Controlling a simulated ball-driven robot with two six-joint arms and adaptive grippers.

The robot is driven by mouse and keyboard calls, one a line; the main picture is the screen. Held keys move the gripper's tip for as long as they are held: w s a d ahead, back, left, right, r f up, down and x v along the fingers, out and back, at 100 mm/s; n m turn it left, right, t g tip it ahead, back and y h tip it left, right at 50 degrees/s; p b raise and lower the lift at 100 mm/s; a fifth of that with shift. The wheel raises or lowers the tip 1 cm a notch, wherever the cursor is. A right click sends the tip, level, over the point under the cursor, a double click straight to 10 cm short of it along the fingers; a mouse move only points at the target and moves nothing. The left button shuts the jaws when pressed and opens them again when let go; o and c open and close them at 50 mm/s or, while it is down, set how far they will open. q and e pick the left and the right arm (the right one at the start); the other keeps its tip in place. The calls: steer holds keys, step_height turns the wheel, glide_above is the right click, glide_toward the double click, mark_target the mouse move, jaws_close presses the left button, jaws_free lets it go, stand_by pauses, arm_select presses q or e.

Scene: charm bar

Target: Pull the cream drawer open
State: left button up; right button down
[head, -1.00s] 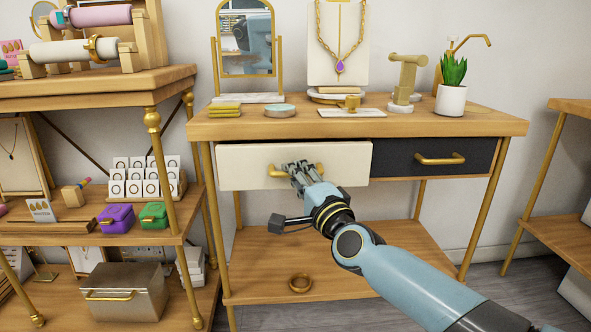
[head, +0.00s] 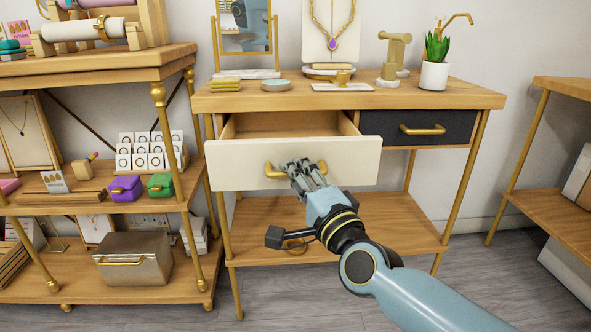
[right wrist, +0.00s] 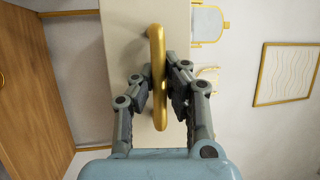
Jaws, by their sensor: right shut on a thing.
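The cream drawer (head: 232,169) is in the left half of the wooden table in the head view. It stands partly open, and its wooden inside shows behind the front panel. My right gripper (head: 303,166) is shut on the drawer's gold handle (head: 274,171). In the right wrist view the two fingers of my right gripper (right wrist: 161,80) close on the gold handle (right wrist: 157,45) from both sides, with the cream drawer front (right wrist: 125,40) behind. My left gripper is not in view.
A dark drawer (head: 445,131) is shut to the right. The tabletop (head: 420,100) holds a mirror, a necklace stand and a potted plant (head: 435,62). A shelf unit (head: 90,209) stands close on the left. The floor (head: 300,300) in front of the table shows no obstacle.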

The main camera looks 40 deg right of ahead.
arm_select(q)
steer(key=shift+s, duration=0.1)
arm_select(e)
steer(key=shift+f, duration=0.2)
steer(key=c, duration=1.3)
jaws_free()
steer(key=shift+c, duration=0.2)
steer(key=shift+r, duration=0.1)
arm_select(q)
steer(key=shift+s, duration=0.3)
arm_select(e)
steer(key=v, duration=1.2)
